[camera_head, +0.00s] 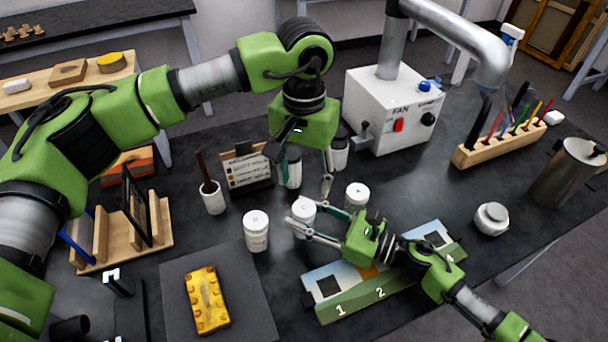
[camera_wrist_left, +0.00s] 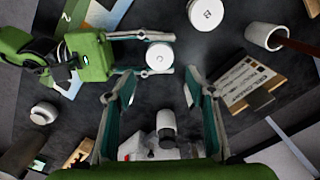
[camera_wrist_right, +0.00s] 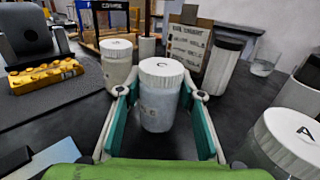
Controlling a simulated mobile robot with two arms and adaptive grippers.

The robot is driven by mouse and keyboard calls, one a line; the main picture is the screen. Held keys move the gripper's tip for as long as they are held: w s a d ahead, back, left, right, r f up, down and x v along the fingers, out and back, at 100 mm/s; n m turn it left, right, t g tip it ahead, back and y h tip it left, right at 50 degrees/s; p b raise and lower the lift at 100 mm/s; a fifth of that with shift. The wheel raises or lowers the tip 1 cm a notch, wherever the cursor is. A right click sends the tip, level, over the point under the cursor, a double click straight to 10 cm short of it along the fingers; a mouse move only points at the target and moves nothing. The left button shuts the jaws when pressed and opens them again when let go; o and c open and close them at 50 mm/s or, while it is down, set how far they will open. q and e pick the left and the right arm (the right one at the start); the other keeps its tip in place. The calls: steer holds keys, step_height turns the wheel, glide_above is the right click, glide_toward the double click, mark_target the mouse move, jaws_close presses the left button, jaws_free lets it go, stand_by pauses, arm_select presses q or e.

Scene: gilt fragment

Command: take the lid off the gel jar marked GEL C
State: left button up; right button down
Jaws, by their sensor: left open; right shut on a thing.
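The GEL C jar (camera_wrist_right: 158,103) is a small translucent jar standing upright on the dark bench. Its white lid (camera_wrist_right: 161,68), marked C, is on it. My right gripper (camera_wrist_right: 160,95) is shut around the jar's body from the side. In the head view the jar (camera_head: 301,208) is the middle one of three. My left gripper (camera_head: 300,168) is open and empty, pointing down behind and above the jar. In the left wrist view the lid (camera_wrist_left: 159,57) lies beyond the open fingertips (camera_wrist_left: 149,87), not between them.
Jar B (camera_head: 256,230) stands left of C and jar A (camera_head: 357,196) right of it, both lidded and close. A label card (camera_head: 247,169), dark-capped bottles and a white fan box (camera_head: 393,112) stand behind. A numbered green-edged holder (camera_head: 365,297) lies in front.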

mark_target(304, 207)
arm_select(q)
step_height(304, 207, down, 8)
steer(key=shift+r, duration=0.1)
steer(key=shift+c, duration=0.4)
steer(key=c, duration=1.1)
steer(key=shift+n, duration=1.7)
steer(key=o, duration=1.3)
steer(key=shift+c, duration=0.2)
steer(key=shift+r, duration=0.2)
